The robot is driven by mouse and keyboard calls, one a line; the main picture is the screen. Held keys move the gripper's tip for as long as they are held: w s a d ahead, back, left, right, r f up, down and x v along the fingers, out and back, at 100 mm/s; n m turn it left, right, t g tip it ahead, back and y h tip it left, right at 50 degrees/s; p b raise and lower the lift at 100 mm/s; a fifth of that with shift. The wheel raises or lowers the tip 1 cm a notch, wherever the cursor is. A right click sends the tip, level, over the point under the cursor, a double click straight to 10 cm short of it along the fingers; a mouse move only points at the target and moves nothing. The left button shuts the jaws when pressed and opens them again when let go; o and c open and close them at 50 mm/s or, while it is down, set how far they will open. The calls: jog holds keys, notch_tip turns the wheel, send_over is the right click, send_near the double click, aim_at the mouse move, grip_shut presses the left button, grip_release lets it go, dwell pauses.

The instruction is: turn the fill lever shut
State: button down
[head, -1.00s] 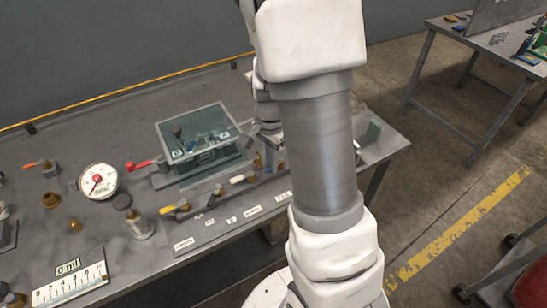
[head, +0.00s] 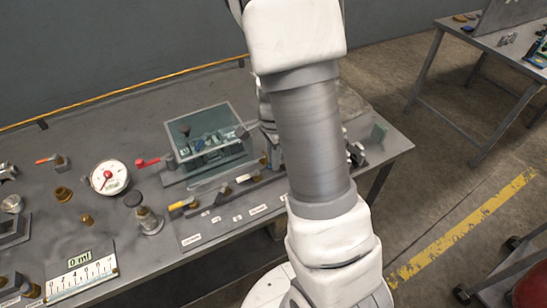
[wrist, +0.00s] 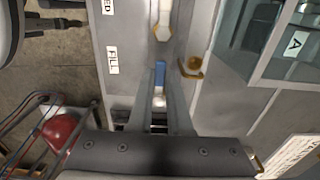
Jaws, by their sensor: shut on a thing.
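A blue lever handle (wrist: 160,72) is in the wrist view, close to the white FILL label (wrist: 111,60). My gripper (wrist: 161,78) is shut on this blue handle, with one finger on each side of it. The handle lies roughly lengthwise between the fingers, and its lower part is partly covered by them. In the head view my arm hides the gripper and the blue lever.
A white lever (wrist: 163,22) and a brass fitting (wrist: 192,66) are close by. A glass-topped box (head: 209,140) stands behind the lever row. A yellow lever (head: 182,204), a red lever (head: 147,162) and a dial gauge (head: 109,177) are to the left.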

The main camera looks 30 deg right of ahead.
jog(key=c, duration=0.8)
grip_release()
jog(key=shift+c, duration=0.2)
